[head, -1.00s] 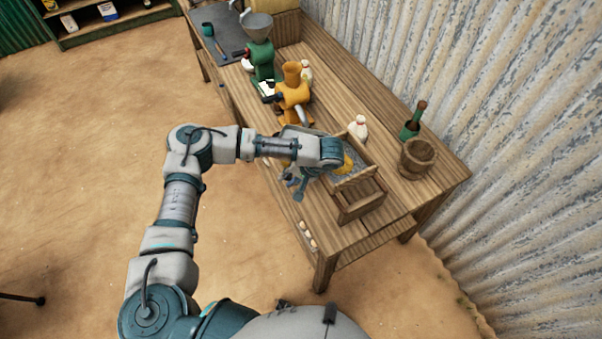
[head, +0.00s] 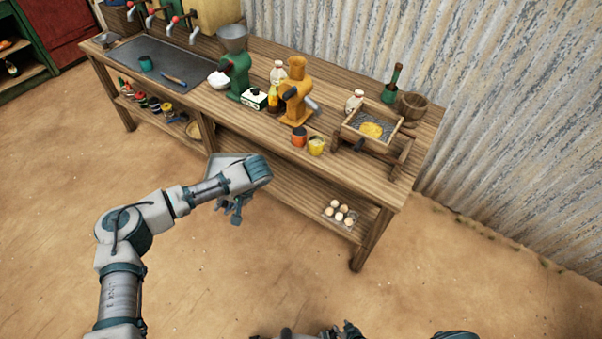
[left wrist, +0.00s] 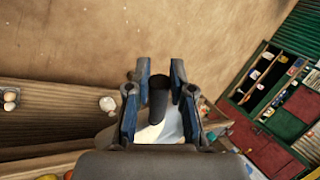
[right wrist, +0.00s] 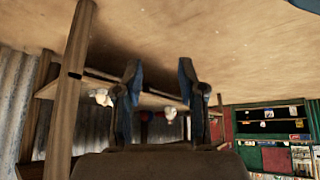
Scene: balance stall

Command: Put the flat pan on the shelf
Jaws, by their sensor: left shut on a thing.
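The flat pan (head: 222,164) is pale grey and shows partly behind my left forearm, in front of the workbench. My left gripper (head: 236,208) is shut on its dark handle. In the left wrist view the handle (left wrist: 157,102) stands between the fingers (left wrist: 160,78), with the pale pan below, partly hidden by the gripper. The workbench's lower shelf (head: 285,183) lies to the right of my left gripper. My right gripper shows in the right wrist view (right wrist: 158,80), its fingers apart and nothing between them.
Several eggs (head: 340,214) lie at the right of the lower shelf; jars (head: 150,103) and a bowl stand at its left. Between them the shelf looks clear. Grinders (head: 236,75), cups (head: 316,145) and a wooden sifting box (head: 365,127) stand on the bench top.

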